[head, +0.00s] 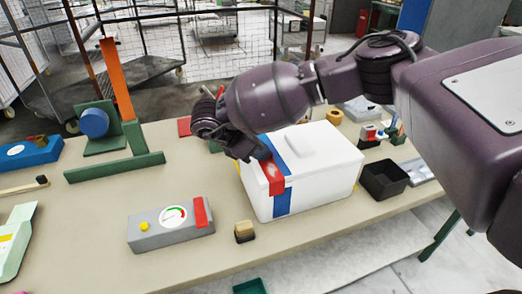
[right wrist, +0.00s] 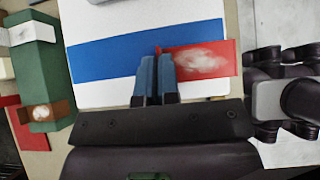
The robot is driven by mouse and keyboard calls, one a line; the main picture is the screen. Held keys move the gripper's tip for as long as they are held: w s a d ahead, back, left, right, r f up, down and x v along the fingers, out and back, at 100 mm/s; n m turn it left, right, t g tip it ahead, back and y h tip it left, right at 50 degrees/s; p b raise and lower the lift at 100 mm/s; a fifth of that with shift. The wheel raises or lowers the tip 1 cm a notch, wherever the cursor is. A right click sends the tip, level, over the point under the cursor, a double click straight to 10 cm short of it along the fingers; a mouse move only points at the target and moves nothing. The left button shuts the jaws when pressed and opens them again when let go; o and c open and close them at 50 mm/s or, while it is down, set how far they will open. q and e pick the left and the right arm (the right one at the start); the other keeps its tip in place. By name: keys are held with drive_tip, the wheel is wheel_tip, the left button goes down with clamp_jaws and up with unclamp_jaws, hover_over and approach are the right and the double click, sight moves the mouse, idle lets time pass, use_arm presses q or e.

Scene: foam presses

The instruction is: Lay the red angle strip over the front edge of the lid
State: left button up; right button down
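A white box with a lid (head: 318,148) stands on the table in the head view, with a blue band (head: 283,202) over its lid and front. The red angle strip (head: 274,179), with a pale smudge, is at the lid's front edge, over the blue band. My right gripper (head: 263,155) is above the lid. In the right wrist view its blue fingers (right wrist: 156,78) are close together on an end of the red strip (right wrist: 203,60), whose other end reaches past the lid's edge. I cannot tell whether the strip touches the lid.
A grey gauge box (head: 170,227) and a small wooden block (head: 244,231) are in front of the white box. A black tray (head: 384,180) stands to its right. A green stand (head: 130,145) with an orange upright is at the left. The table's front edge is close.

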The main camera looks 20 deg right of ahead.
drive_tip(key=c, duration=1.3)
unclamp_jaws()
drive_tip(key=shift+o, duration=0.2)
